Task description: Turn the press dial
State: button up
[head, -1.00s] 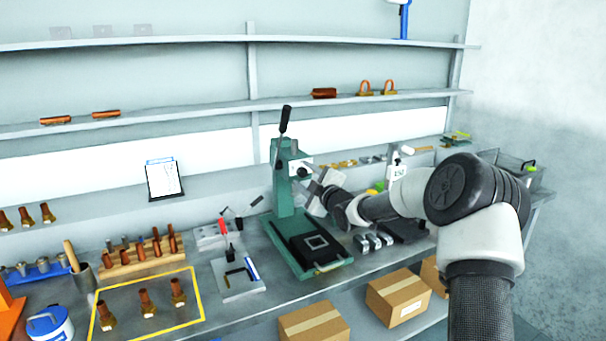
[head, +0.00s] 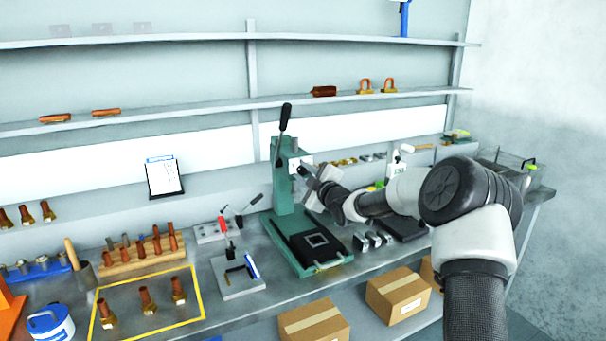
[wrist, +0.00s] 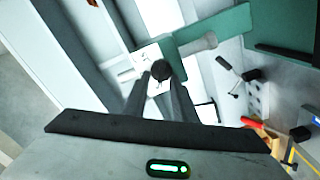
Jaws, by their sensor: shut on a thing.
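The green press (head: 283,185) stands on the bench with its black lever up and a dark base plate in front. The press dial is a small black knob (wrist: 161,69) on a white plate, seen in the wrist view. My gripper (wrist: 160,82) is shut on the knob, with one dark finger on each side of it. In the head view my gripper (head: 308,173) is at the white plate on the press's right side and hides most of the dial. How far the dial is turned cannot be told.
A small fixture (head: 238,277) and a red-handled clamp stand left of the press. Metal blocks (head: 372,240) and a dark plate lie to its right, under my arm. A yellow-outlined area (head: 150,316) holds copper-coloured parts. Cardboard boxes (head: 398,296) sit below.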

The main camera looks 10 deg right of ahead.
jog(key=shift+d+m+b, duration=0.1)
jog(key=shift+m+b, duration=0.45)
jog(key=shift+m, duration=0.65)
jog(key=m, duration=0.3)
jog(key=shift+d+r+m, duration=0.2)
jog(key=shift+r+m, duration=0.05)
jog(key=shift+m, duration=0.05)
jog(key=m, duration=0.3)
jog(key=shift+w+d+m, duration=0.15)
jog(key=shift+d+m, duration=0.05)
jog(key=shift+m, duration=0.1)
jog(key=m, duration=0.4)
jog(key=d+m, duration=0.1)
jog(key=m, duration=0.4)
jog(key=m+p, duration=0.1)
jog(key=m, duration=0.3)
jog(key=shift+w+d+f+m, duration=0.2)
jog(key=shift+f+m, duration=0.1)
jog(key=shift+f, duration=0.05)
